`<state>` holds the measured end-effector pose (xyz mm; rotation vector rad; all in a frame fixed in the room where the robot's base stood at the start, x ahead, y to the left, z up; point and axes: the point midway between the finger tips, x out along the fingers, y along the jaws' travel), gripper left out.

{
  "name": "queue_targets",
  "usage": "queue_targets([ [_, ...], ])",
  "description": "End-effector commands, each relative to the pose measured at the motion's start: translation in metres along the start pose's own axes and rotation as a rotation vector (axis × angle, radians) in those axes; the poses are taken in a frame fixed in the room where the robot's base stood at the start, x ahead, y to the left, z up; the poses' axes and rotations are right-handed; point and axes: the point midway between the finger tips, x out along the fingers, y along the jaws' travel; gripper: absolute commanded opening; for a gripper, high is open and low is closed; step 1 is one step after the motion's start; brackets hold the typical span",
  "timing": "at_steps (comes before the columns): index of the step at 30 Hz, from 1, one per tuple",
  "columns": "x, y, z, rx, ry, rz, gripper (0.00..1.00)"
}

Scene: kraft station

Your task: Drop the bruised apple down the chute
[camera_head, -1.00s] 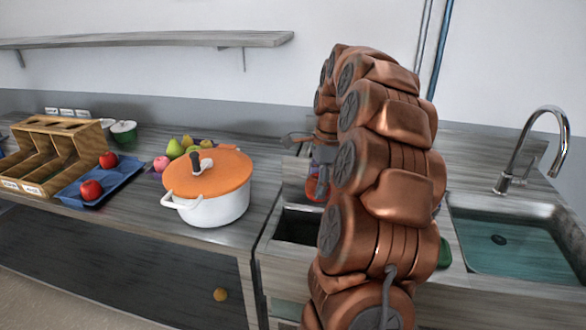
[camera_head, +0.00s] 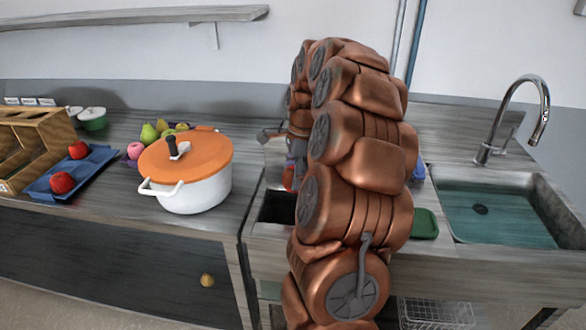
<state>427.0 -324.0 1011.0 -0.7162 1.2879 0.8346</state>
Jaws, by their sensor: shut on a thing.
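My gripper (camera_head: 294,170) is mostly hidden behind my copper arm. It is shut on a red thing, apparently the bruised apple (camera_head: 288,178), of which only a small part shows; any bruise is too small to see. The chute appears to be the dark rectangular opening (camera_head: 275,208) in the counter left of the sink. The gripper and apple appear just above and behind this opening; their exact height over it cannot be told. My arm covers the opening's right side.
Left of the opening stands a white pot with an orange lid (camera_head: 196,190). Beyond are a blue tray (camera_head: 92,168) with two red apples, several fruits (camera_head: 149,133) and a wooden rack (camera_head: 45,140). A sink (camera_head: 500,212) with a tall faucet (camera_head: 515,115) is at the right.

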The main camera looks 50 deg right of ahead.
Motion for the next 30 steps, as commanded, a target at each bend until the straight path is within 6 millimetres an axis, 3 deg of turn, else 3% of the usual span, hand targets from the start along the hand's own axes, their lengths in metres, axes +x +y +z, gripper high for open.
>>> queue_targets([
  [8,0.0012,-0.0004,-0.0003,0.000,0.000,-0.002,0.29],
  [9,0.0012,-0.0004,-0.0003,0.000,0.000,-0.002,0.71],
  [16,0.0012,-0.0004,-0.0003,0.000,0.000,-0.002,0.95],
  [30,-0.0047,-0.0009,-0.0005,0.000,0.001,-0.003,0.97],
])
